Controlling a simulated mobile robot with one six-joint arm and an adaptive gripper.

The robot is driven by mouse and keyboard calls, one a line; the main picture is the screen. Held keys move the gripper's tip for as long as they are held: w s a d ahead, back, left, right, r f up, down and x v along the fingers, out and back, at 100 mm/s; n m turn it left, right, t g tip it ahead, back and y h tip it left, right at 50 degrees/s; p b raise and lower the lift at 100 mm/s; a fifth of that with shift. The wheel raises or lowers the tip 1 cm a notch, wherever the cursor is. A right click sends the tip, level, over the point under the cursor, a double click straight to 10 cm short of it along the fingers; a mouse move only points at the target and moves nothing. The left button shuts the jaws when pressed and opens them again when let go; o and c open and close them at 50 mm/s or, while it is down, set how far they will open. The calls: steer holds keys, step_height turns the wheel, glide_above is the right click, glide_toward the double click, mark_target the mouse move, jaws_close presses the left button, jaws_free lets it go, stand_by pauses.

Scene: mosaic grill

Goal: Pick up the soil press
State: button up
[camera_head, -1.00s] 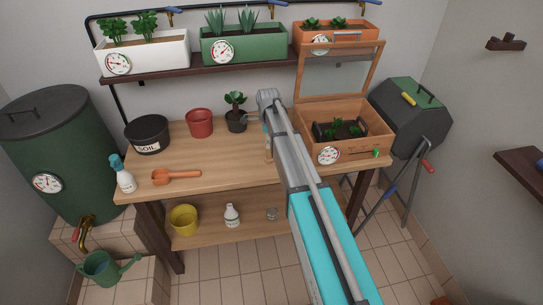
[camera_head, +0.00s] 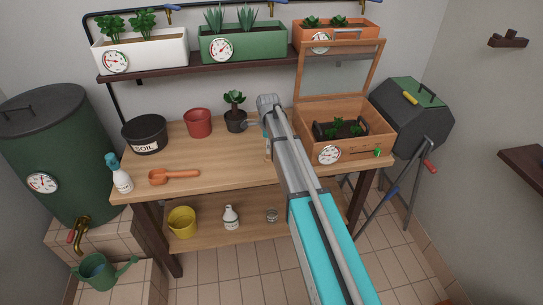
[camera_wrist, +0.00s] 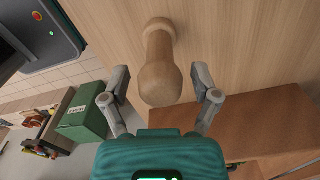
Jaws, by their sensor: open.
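The soil press (camera_wrist: 158,62) looks like a wooden tool with a round knob and a narrower neck, on the wooden tabletop in the wrist view. My gripper (camera_wrist: 160,82) is open, with one grey finger on each side of the knob. Gaps show between both fingers and the wood, so it is not gripped. In the head view my arm covers most of this spot. Only a small strip of pale wood (camera_head: 267,152) shows beside the arm, and I cannot tell if it is the press.
The bench (camera_head: 215,158) carries a black soil pot (camera_head: 145,133), red pot (camera_head: 198,123), potted plant (camera_head: 235,108), orange trowel (camera_head: 174,177) and spray bottle (camera_head: 121,175). An open wooden planter box (camera_head: 360,150) stands right of my arm. The bench's front middle is clear.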

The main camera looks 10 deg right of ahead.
steer(key=shift+f+b, duration=0.8)
steer(key=shift+f, duration=0.35)
steer(key=shift+c, duration=0.3)
jaws_close()
